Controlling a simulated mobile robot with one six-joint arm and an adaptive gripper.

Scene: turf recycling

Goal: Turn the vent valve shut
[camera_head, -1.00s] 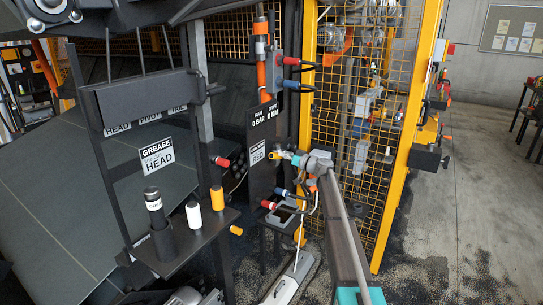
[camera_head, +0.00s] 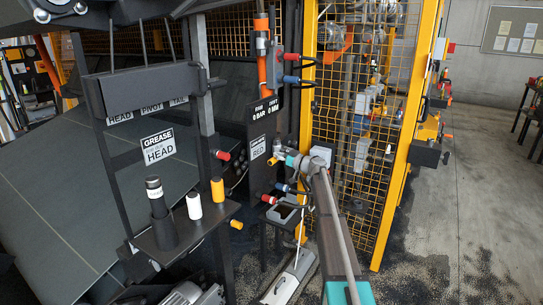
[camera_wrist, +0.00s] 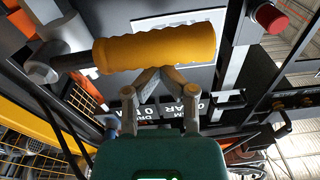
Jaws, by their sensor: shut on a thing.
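The vent valve's handle appears to be a yellow ribbed grip (camera_wrist: 150,48) on a dark metal stem, lying nearly level across the upper wrist view. My gripper's fingers (camera_wrist: 161,76) close together against its lower edge; the far side of the contact is hidden. In the head view my gripper (camera_head: 287,160) is at the dark post, beside a small yellow part (camera_head: 273,160) that seems to be the same handle. The valve body is too small there to read its position.
A display panel (camera_head: 265,108) on the post reads 0 BAR and 0 MM, with a label reading RED (camera_head: 258,147) below. Red and blue connectors (camera_head: 290,80) stick out nearby. A yellow mesh fence (camera_head: 345,190) stands close behind my arm. A shelf with bottles (camera_head: 190,232) is left.

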